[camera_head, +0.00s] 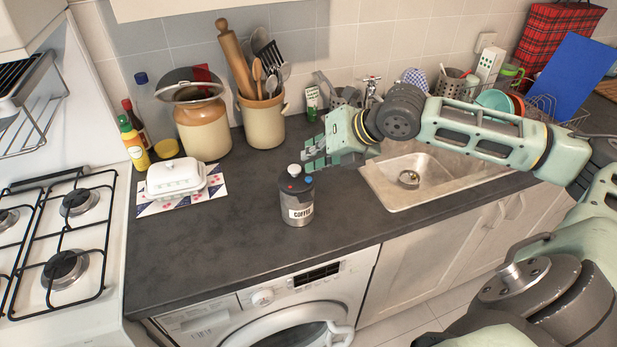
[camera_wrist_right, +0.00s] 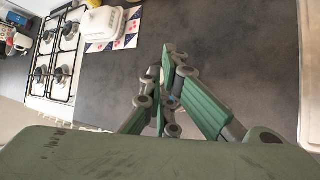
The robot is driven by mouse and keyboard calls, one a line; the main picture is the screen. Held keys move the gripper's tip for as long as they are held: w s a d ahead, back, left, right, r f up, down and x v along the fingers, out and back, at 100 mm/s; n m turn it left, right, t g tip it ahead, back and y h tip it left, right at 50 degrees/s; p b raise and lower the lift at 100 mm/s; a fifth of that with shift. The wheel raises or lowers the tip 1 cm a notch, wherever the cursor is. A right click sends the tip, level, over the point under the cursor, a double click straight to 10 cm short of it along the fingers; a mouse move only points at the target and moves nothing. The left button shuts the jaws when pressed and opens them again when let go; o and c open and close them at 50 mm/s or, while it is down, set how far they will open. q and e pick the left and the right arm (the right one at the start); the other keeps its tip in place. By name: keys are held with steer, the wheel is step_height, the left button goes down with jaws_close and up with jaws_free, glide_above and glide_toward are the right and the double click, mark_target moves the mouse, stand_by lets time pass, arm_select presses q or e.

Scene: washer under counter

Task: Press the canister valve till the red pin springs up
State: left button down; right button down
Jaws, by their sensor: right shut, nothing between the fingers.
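The coffee canister (camera_head: 297,198) stands upright on the dark counter, grey with a white COFFEE label. My left gripper is not in view.
A white butter dish (camera_head: 176,178) on a patterned mat is left of the canister. Utensil crock (camera_head: 262,120) and brown-and-cream jar (camera_head: 202,127) stand behind. The sink (camera_head: 420,180) is to the right, the gas hob (camera_head: 62,235) left. Counter around the canister is clear.

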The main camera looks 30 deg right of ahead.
steer(key=shift+f, duration=0.1)
stand_by(0.3)
steer(key=shift+f, duration=0.35)
steer(key=shift+f+p, duration=0.3)
steer(key=shift+f, duration=0.2)
stand_by(0.6)
steer(key=shift+r+p, duration=0.95)
steer(key=shift+p, duration=0.4)
step_height(320, 180, up, 6)
steer(key=p, duration=0.7)
steer(key=shift+p, duration=0.4)
